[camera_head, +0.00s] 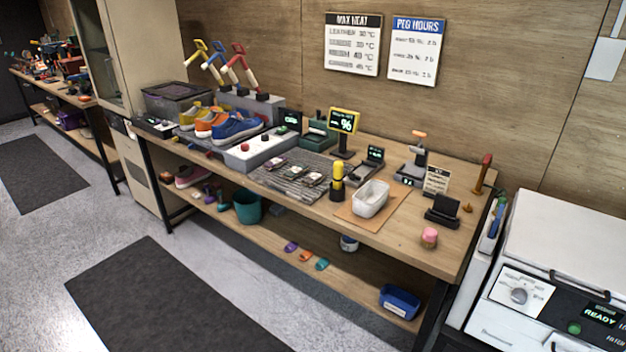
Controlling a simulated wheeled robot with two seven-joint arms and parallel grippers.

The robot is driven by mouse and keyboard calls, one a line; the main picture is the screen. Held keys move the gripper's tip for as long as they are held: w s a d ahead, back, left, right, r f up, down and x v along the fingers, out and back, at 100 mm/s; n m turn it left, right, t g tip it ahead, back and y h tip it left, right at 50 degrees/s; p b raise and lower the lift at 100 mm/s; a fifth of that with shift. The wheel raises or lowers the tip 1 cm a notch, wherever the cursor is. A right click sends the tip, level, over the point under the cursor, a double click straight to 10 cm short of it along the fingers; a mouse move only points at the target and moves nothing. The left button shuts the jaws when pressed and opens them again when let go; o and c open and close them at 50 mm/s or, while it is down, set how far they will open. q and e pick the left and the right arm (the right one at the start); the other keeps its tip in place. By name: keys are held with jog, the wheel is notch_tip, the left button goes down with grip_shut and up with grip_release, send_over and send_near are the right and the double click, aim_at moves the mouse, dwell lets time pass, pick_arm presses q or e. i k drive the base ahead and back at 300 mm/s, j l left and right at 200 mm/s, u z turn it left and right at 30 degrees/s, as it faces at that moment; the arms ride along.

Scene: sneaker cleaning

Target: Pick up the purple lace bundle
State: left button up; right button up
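A small purple bundle (291,246) lies on the lower shelf of the workbench, left of an orange bundle (305,254) and a teal bundle (322,264). The three lie in a short row near the shelf's front edge. They look like lace bundles, but they are too small to see in detail. Neither of my grippers is in view.
A teal bucket (247,207) stands left of the bundles on the shelf (270,228), and a white tub (349,243) and blue bin (400,302) stand right. The benchtop (388,239) overhangs the shelf. A dark mat (170,300) lies on the open floor in front.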

aim_at(276, 162)
jog(key=i+j+z, duration=0.4)
jog(key=i+j, duration=0.5)
jog(key=i, duration=0.35)
jog(key=i+j+z, duration=0.35)
jog(key=i+j, duration=0.8)
jog(key=j, duration=0.15)
